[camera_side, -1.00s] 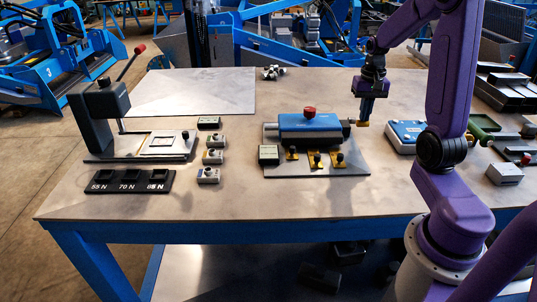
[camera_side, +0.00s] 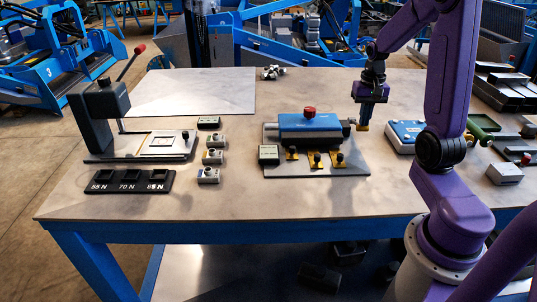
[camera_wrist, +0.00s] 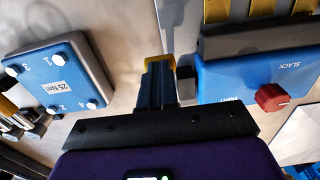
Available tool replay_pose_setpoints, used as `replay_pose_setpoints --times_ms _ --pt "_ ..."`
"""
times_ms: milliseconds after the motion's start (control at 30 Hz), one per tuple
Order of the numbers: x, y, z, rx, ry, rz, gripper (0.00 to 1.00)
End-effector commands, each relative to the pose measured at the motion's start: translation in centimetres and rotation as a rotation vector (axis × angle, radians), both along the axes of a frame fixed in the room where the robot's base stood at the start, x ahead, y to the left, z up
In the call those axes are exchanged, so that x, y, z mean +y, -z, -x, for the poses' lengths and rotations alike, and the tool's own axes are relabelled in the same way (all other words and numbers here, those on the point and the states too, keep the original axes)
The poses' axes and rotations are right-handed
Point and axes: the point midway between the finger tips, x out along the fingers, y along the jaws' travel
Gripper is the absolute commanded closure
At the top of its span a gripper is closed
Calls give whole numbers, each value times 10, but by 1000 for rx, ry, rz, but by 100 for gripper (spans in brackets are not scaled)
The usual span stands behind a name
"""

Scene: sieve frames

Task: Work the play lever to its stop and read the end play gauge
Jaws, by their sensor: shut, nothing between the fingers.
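The blue-topped fixture (camera_side: 308,124) with a red knob (camera_side: 310,112) stands mid-table. In the wrist view its blue top (camera_wrist: 235,82) bears the word SLACK near the red knob (camera_wrist: 272,97). My gripper (camera_side: 362,127) is shut and empty, upright just off the fixture's right end; its yellow tips also show in the wrist view (camera_wrist: 158,61). A short grey end piece (camera_side: 346,128) sits between fixture and fingers; I cannot tell whether they touch, or whether it is the play lever.
A blue plate (camera_side: 404,133) marked 25 Nm (camera_wrist: 57,87) lies right of my gripper. Yellow tabs with black knobs (camera_side: 315,158) line the fixture's front. A press (camera_side: 100,115) with a red-tipped lever (camera_side: 139,48) stands left. The table's front middle is clear.

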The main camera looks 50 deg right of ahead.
Motion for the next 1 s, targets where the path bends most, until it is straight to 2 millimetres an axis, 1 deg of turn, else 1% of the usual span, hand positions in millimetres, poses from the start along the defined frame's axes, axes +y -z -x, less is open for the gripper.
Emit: replay_pose_setpoints --times_ms 167,500,833,1000 --pt "0 1 0 1 0 -1 100" --pt "2 11 3 0 1 0 100" --pt "3 11 3 1 1 -1 100" --pt "4 16 4 2 1 -1 100"
